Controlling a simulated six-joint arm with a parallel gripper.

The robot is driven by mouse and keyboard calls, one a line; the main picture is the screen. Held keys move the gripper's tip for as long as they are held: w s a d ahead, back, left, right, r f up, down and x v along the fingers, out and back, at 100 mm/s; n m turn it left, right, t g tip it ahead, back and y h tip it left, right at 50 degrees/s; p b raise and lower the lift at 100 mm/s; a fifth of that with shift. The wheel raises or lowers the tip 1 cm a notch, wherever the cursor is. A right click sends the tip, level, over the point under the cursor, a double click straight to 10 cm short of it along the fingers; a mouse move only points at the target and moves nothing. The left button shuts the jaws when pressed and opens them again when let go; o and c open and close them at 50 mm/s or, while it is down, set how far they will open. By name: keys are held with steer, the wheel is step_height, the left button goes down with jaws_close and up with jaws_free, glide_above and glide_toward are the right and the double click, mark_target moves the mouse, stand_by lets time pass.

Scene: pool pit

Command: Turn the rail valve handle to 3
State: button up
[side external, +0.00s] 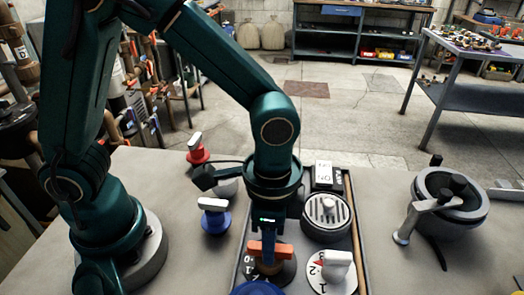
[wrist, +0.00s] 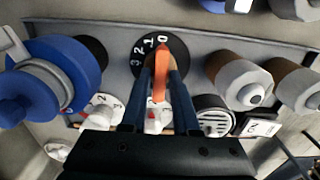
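The orange valve handle (side external: 284,249) is a bar on a black round dial (side external: 285,272) at the front of the grey panel. In the wrist view the orange handle (wrist: 160,82) stands over the black dial (wrist: 181,47), which carries white numerals 0 to 3. Its far end lies toward the 0. My gripper (wrist: 161,68) comes down over the handle, with one dark finger close along each side. The fingers look shut on it, though the contact faces are partly hidden. In the side view my gripper (side external: 267,243) stands over the handle.
A white dial with a white handle (side external: 338,261) sits right beside it. Behind is a round slotted drain cover (side external: 326,213). Blue (side external: 214,215) and red (side external: 198,150) knobs stand left, and a grey pot (side external: 450,196) right. Bare tabletop lies between panel and pot.

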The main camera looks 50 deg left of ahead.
jaws_close()
steer(key=n, duration=0.4)
steer(key=shift+n, duration=0.4)
steer(key=n, duration=0.4)
steer(key=shift+n, duration=0.3)
steer(key=n, duration=0.4)
steer(key=shift+n, duration=2.5)
